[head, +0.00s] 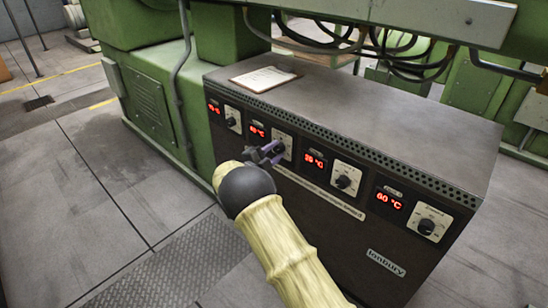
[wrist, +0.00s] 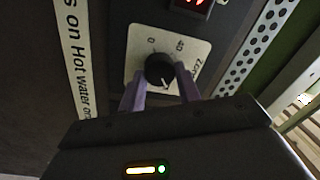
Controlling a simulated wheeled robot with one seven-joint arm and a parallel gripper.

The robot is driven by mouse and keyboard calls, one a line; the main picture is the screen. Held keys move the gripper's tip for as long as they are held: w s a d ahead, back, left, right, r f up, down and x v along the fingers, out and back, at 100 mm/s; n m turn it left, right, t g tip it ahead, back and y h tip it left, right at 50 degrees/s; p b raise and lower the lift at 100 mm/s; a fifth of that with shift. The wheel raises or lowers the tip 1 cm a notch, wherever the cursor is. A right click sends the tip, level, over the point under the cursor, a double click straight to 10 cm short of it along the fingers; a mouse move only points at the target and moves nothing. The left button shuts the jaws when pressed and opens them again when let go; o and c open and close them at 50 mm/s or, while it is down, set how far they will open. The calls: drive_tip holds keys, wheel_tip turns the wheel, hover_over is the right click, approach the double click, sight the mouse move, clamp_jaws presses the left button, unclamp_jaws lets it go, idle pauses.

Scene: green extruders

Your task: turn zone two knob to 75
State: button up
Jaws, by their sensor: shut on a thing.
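The zone two knob (head: 279,148) is a black dial on a white plate, second from the left on the front of the dark control box (head: 380,128). It also shows in the wrist view as a round black knob (wrist: 159,70) with a pale pointer mark toward the lower right. My gripper (head: 270,152) is at this knob, its purple fingers on either side of it, shut on it. The red display (head: 257,132) beside the knob is too small to read surely. In the wrist view the display (wrist: 191,4) is cut off at the top.
Other knobs sit along the same panel: one to the left (head: 232,122) and two to the right (head: 343,182) (head: 427,227), each with a red display. A clipboard (head: 264,78) lies on the box top. Green machinery (head: 160,80) stands behind. The floor at left is clear.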

drive_tip(key=shift+m+b, duration=0.45)
drive_tip(key=shift+m, duration=0.35)
drive_tip(key=o, duration=1)
drive_tip(key=shift+s+a, duration=0.1)
drive_tip(key=p+v, duration=0.4)
drive_tip(key=v, duration=1.3)
drive_tip(key=shift+a, duration=0.1)
